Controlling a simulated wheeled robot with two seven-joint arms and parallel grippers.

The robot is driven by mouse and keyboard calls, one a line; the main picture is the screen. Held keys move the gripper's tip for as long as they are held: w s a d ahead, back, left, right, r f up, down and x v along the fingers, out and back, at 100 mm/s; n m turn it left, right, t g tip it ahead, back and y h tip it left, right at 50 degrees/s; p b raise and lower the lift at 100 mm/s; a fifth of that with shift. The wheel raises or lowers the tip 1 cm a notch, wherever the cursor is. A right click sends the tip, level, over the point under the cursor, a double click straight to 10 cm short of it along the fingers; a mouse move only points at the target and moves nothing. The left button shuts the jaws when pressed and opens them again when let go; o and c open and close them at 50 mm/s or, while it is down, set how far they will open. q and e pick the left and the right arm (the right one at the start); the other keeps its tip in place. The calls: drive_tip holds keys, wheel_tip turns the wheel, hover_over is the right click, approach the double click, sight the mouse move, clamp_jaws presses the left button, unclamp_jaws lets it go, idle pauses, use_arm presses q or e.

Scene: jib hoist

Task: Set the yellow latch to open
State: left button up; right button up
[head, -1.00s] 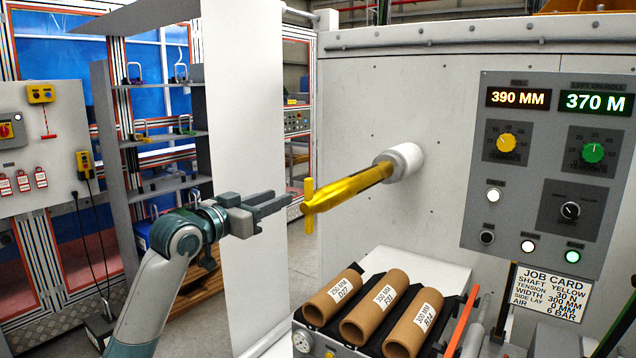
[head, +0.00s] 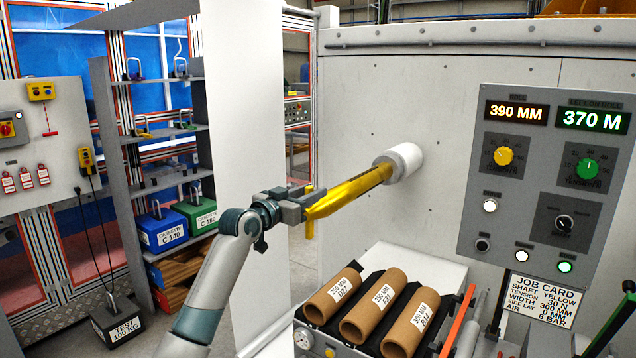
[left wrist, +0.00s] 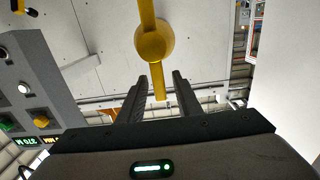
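The yellow latch (head: 309,229) is a bar across the free end of the yellow shaft (head: 350,190), which sticks out of a white collar on the machine wall. The bar stands about upright in the head view; its upper part is partly hidden by my left gripper (head: 308,200). In the left wrist view the latch (left wrist: 155,42) shows a round hub with an arm on either side. One arm's tip lies between the fingers of my left gripper (left wrist: 160,95), with a gap visible on both sides. The gripper is open. My right gripper is not in view.
A control panel (head: 545,180) with knobs and displays hangs at the right. Several cardboard cores (head: 376,312) lie on a rack below the shaft. A tall white sheet (head: 245,130) hangs behind my left arm. A shelf unit (head: 120,170) with cases stands at the left.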

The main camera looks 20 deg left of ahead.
use_arm(q)
drive_tip(key=shift+p+x, duration=0.6)
drive_tip(key=shift+x, duration=1.2)
drive_tip(key=shift+c, duration=0.3)
clamp_jaws()
